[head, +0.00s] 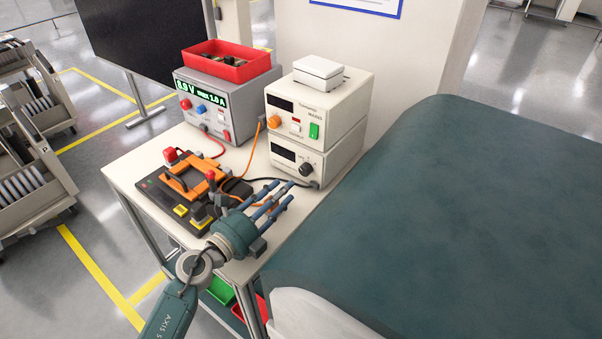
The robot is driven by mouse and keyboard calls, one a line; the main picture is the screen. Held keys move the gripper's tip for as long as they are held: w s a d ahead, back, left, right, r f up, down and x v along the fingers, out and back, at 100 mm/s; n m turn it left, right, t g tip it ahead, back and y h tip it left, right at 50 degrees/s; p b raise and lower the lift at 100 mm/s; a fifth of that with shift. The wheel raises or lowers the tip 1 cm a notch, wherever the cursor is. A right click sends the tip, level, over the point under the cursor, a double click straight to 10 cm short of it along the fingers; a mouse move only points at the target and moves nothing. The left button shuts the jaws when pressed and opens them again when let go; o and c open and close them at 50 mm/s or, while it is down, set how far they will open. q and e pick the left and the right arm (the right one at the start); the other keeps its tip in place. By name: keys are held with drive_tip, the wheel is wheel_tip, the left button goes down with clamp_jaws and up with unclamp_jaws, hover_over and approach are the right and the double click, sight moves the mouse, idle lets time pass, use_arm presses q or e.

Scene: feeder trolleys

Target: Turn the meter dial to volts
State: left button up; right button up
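The lower beige box (338,165) on the trolley top has a dark display (290,157) and a black dial (306,169); I take this box as the meter. The markings around the dial are too small to read. My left gripper (288,196) is in front of the box, lower in the picture than the dial. Its blue-grey fingers are spread and point toward the box. They look empty and apart from the dial. My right gripper is not in view.
Another beige box (345,100) with an orange knob and a green switch sits on top. A grey power supply (243,108) with a red bin (230,63) stands left. A black fixture (165,203) with orange parts and cables lies beside my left gripper.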

sight(303, 172)
use_arm(q)
drive_tip(key=x, duration=0.8)
drive_tip(key=shift+c, duration=0.3)
